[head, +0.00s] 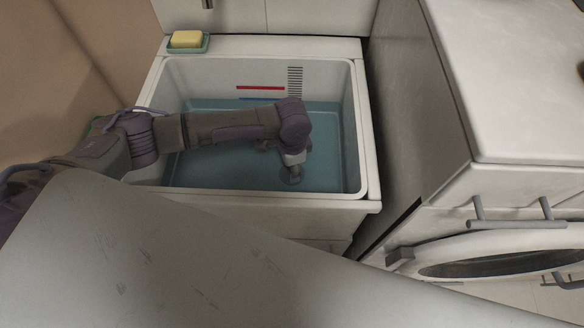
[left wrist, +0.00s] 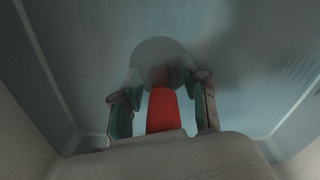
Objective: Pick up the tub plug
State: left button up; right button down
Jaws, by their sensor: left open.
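A grey round disc, which looks like the tub plug (head: 291,181), is low in the basin under my left gripper (head: 291,167). The left wrist view shows the disc (left wrist: 153,51) just beyond the fingertips. My left gripper (left wrist: 160,82) is open, its two fingers apart. A red tapered piece (left wrist: 162,110) stands between the fingers, reaching toward the disc; I cannot tell whether it belongs to the plug. Contact between fingers and plug cannot be made out. My right gripper is not in view.
The white tub (head: 358,130) holds bluish water (head: 235,174); its walls and front rim surround my left arm. Yellow soap (head: 186,39) sits in a green dish (head: 204,48) on the back left ledge. A white washer (head: 508,205) stands to the right.

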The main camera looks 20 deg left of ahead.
pick_arm(q)
grip_shut()
jog(key=shift+r, duration=0.15)
